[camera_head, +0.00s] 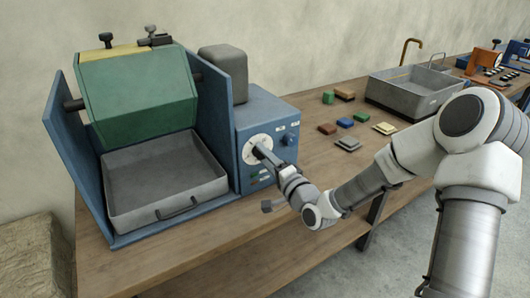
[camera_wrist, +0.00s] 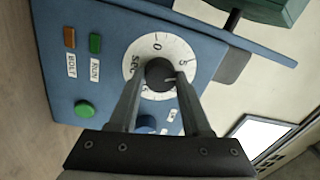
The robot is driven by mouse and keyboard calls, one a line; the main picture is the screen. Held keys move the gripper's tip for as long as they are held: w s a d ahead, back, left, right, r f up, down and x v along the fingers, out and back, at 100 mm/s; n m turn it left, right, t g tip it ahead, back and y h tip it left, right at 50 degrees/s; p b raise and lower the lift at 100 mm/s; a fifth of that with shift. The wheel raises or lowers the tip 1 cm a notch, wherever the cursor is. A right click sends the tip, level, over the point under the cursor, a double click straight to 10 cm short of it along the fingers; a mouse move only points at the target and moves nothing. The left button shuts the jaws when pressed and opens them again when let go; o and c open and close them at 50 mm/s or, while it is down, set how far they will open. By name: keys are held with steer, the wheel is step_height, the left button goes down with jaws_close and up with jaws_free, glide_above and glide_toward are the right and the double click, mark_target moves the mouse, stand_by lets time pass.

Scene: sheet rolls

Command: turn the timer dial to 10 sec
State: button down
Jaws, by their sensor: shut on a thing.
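The timer dial has a white round face (camera_wrist: 190,62) with a dark knob (camera_wrist: 160,72) at its centre; I can read 0, 5 and SEC, while the lower numbers are partly hidden by the fingers. The white face (camera_head: 251,150) also shows on the front of the blue machine box (camera_head: 262,115) in the head view. My gripper (camera_wrist: 160,80) is shut on the knob, one finger on each side. In the head view my gripper (camera_head: 262,152) reaches the dial from the lower right and covers part of it. The knob's exact pointing cannot be told.
Beside the dial are a blue knob (camera_head: 289,139), a round green button (camera_wrist: 84,109), an orange lamp (camera_wrist: 70,37) and a green lamp (camera_wrist: 95,43). A grey tray (camera_head: 165,175) sits under the green drum (camera_head: 140,95). Small coloured blocks (camera_head: 345,122) lie on the bench to the right.

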steer(key=m+h+p, duration=0.1)
steer(key=m+p, duration=0.2)
steer(key=m, duration=0.9)
steer(key=shift+r+p, duration=0.1)
steer(key=shift+p, duration=0.25)
steer(key=shift+m, duration=0.3)
steer(key=shift+c, duration=1.8)
jaws_free()
